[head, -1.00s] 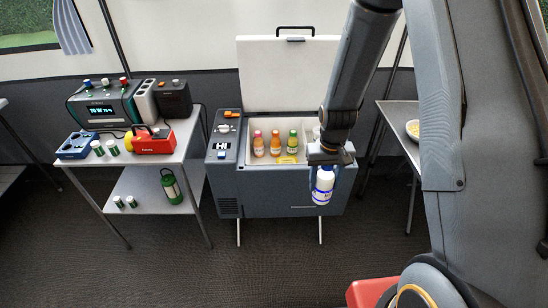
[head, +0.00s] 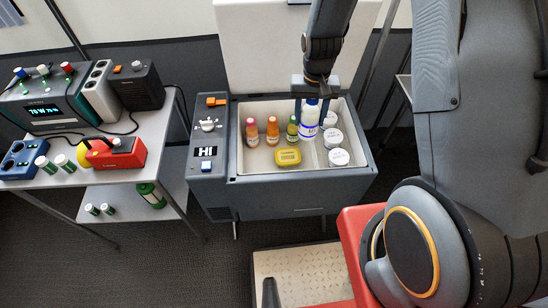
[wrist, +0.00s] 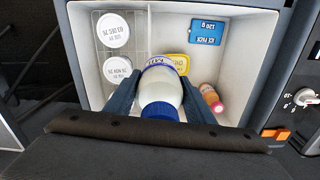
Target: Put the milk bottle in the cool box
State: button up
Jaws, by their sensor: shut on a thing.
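The milk bottle (head: 309,124), white with a blue cap and blue label, is upright between the fingers of my gripper (head: 311,104). It also shows in the wrist view (wrist: 161,88), with a blue finger on each side. The cool box (head: 300,205) stands open, its white lid (head: 265,50) raised behind. The bottle is over or within the box's opening, right of the middle, beside a green-capped bottle. I cannot tell whether its base touches the box floor.
The box holds several small bottles (head: 272,130), a yellow tub (head: 288,156), white-lidded jars (head: 339,157) and a blue ice pack (wrist: 208,31). Jars sit behind a wire divider. A side table (head: 160,140) with a power station (head: 40,110) stands left.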

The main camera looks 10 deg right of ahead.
jog(key=w+a+r+m+b, duration=0.15)
jog(key=a+m+b, duration=0.35)
jog(key=a+m, duration=0.5)
jog(key=shift+m, duration=0.7)
jog(key=shift+s+a+f+b, duration=0.1)
jog(key=shift+a+f+b, duration=0.8)
jog(key=shift+f, duration=3)
jog(key=shift+w+a+f+b, duration=0.2)
jog(key=shift+f+b, duration=1.2)
jog(key=shift+f, duration=2.45)
jog(key=shift+s+a+f+b, duration=0.2)
jog(key=shift+a+f+b, duration=0.7)
jog(key=shift+f, duration=3)
jog(key=shift+d+f+b, duration=0.1)
jog(key=shift+d+b, duration=0.15)
jog(key=shift+b, duration=0.05)
jog(key=o, duration=1.5)
notch_tip(320, 180, up, 12)
jog(key=shift+r, duration=0.2)
